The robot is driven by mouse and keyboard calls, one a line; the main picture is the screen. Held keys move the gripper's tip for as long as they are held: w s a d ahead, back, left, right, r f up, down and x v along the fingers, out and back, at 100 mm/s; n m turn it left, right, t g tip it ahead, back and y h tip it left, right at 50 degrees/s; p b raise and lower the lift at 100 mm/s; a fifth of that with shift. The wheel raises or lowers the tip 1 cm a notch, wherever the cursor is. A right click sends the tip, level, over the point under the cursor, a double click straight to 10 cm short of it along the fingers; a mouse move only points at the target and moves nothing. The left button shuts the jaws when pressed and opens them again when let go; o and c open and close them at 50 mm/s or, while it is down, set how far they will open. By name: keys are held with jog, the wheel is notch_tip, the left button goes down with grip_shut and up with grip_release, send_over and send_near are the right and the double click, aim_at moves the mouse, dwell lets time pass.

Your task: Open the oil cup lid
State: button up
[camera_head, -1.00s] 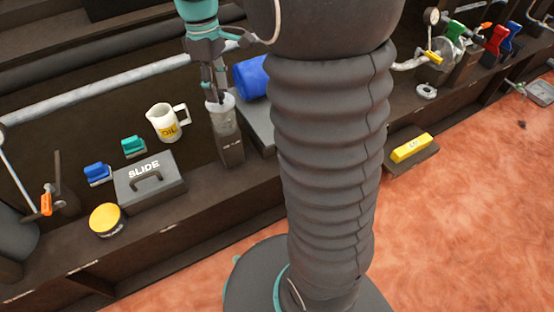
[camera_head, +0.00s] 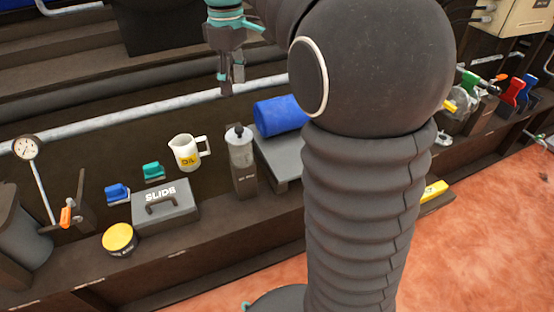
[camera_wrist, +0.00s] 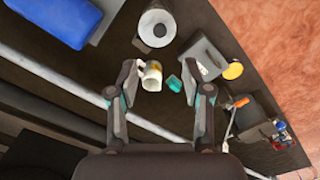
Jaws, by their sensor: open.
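A grey, see-through-looking cylinder (camera_head: 241,152), apparently the oil cup, stands upright in a dark holder on the bench. A pale rounded top with a small dark knob (camera_head: 238,128) sits on it; I cannot tell whether this lid is loose. In the wrist view the cup (camera_wrist: 157,27) shows from above, beyond my fingertips. My gripper (camera_head: 230,82) is above and behind the cup, apart from it. In the wrist view my gripper (camera_wrist: 168,78) is open, with nothing held between its fingers.
A white OIL jug (camera_head: 187,155) stands left of the cup. A blue cylinder (camera_head: 279,115) lies to its right on a grey block. Left are a grey SLIDE box (camera_head: 170,212), a yellow-lidded tin (camera_head: 118,238) and blue and green clamps. A pale pipe runs behind.

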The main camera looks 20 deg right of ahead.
jog(key=s+f+m+t+p, duration=0.2)
jog(key=s+m+p, duration=0.1)
jog(key=s, duration=0.8)
jog(key=s+f+m+t+p, duration=0.2)
jog(key=s+m, duration=0.4)
jog(key=s, duration=0.6)
jog(key=shift+f+t+p, duration=0.35)
jog(key=shift+t+p, duration=0.15)
jog(key=shift+p, duration=0.05)
jog(key=shift+s, duration=0.1)
